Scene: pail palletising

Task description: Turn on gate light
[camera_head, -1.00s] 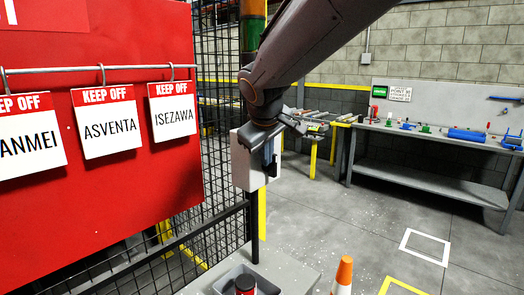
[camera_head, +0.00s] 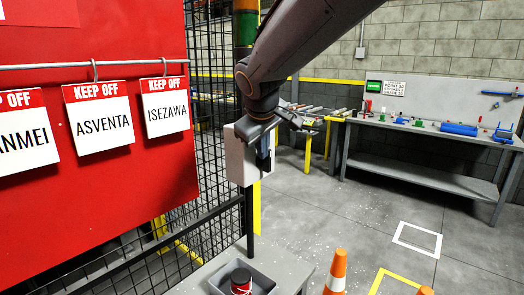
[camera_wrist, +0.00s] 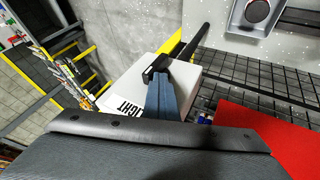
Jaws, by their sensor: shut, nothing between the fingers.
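A white box (camera_head: 236,158) stands on a black post beside the mesh fence. In the wrist view the closed fingertips (camera_wrist: 157,68) lie over the box face, with nothing held. I cannot tell whether they touch it. A switch or button on the box is not visible. A stack light (camera_head: 245,25) with green and orange bands stands behind my arm.
A red board (camera_head: 100,190) with "KEEP OFF" cards hangs at left by the mesh fence (camera_head: 215,170). A grey tray (camera_head: 262,275) holding a dark round container sits below the box. An orange cone (camera_head: 337,272) and a workbench (camera_head: 425,170) are to the right. Open floor lies between.

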